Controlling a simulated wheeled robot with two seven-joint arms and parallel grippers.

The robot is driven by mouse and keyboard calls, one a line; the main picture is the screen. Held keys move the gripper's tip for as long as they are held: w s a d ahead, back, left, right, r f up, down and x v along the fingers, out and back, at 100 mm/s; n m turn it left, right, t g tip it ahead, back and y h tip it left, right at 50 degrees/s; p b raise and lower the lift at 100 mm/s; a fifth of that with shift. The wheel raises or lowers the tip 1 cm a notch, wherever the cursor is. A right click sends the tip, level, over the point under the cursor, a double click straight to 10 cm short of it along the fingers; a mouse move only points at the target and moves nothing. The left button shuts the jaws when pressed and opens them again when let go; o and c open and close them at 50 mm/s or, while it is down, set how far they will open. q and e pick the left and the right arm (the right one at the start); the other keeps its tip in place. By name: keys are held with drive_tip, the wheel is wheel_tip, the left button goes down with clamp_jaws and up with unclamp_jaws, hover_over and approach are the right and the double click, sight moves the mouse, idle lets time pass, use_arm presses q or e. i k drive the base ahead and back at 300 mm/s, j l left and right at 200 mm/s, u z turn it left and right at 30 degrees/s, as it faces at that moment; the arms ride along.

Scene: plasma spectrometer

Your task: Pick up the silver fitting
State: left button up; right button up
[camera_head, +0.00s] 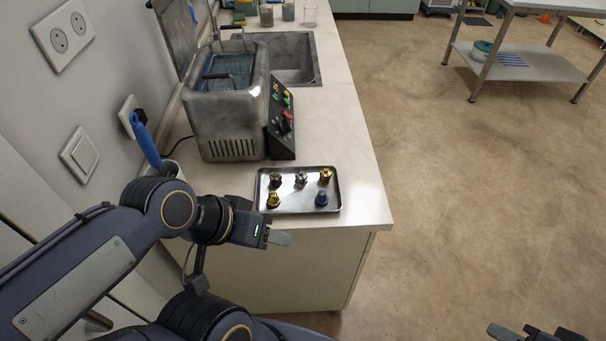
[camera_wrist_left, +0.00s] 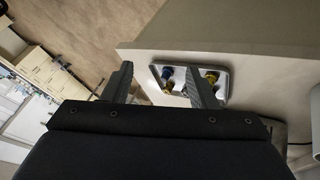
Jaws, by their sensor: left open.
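The silver fitting (camera_head: 301,179) stands in the middle of the back row on a shallow metal tray (camera_head: 296,208). A dark bronze fitting (camera_head: 275,180) is left of it and a gold fitting (camera_head: 326,175) right of it. Another gold fitting (camera_head: 273,200) and a blue fitting (camera_head: 321,198) are in the front row. My left gripper (camera_head: 279,238) is open and empty, in front of the tray, apart from the fittings. In the left wrist view the tray shows beyond its fingers (camera_wrist_left: 158,68); I cannot pick out the silver fitting there. My right gripper (camera_head: 530,333) is partly in view.
A grey ultrasonic-style bath (camera_head: 228,115) with a control panel stands behind the tray. A sink (camera_head: 290,60) lies further back. A blue-handled item (camera_head: 145,140) stands by the wall at left. The counter's right edge (camera_head: 375,165) is close to the tray.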

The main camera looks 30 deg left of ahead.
sight(301, 177)
drive_tip(key=i+l, duration=0.15)
drive_tip(key=i+l+u, duration=0.1)
drive_tip(key=u, duration=0.3)
drive_tip(key=i+l+u, duration=0.15)
drive_tip(key=u, duration=0.2)
drive_tip(key=i+l+u, duration=0.1)
drive_tip(key=u, duration=1.25)
